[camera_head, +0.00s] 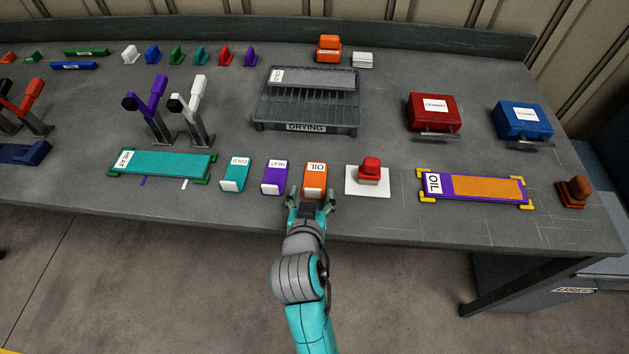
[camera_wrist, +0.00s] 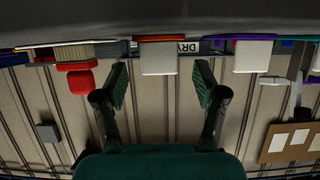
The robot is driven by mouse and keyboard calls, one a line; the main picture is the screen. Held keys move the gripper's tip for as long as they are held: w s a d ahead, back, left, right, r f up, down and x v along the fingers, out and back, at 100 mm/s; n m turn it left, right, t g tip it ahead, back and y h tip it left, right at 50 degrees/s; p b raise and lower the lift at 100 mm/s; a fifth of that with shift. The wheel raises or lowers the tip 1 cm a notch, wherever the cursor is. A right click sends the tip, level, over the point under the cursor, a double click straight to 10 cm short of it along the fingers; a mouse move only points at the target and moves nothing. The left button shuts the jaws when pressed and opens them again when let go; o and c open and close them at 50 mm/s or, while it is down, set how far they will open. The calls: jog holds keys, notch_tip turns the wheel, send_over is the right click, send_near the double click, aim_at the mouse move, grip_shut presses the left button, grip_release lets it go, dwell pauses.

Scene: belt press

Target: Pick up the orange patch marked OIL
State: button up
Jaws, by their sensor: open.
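The orange patch marked OIL (camera_head: 315,176) lies near the front edge of the workbench, with a white strip at its near end. In the wrist view, which looks upside down, the patch (camera_wrist: 160,39) shows as a thin orange edge above its white end. My gripper (camera_head: 312,200) is just in front of the patch's near end, with its fingers apart. In the wrist view the white end (camera_wrist: 159,58) appears between the two open fingers and beyond their tips. I cannot tell whether the fingers touch it.
A purple HEAT patch (camera_head: 276,176) and a teal COLD patch (camera_head: 236,174) lie to the left. A red-handled block on a white sheet (camera_head: 353,187) stands close on the right. A purple-and-orange OIL strip (camera_head: 478,188) lies farther right. Behind is the DRYING rack (camera_head: 265,112).

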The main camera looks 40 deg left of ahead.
jog(key=shift+x, duration=1.2)
jog(key=shift+d, duration=0.1)
jog(key=c, duration=1.3)
jog(key=shift+o, duration=0.2)
jog(key=shift+r, duration=0.1)
notch_tip(320, 180, up, 10)
jog(key=shift+f, duration=0.1)
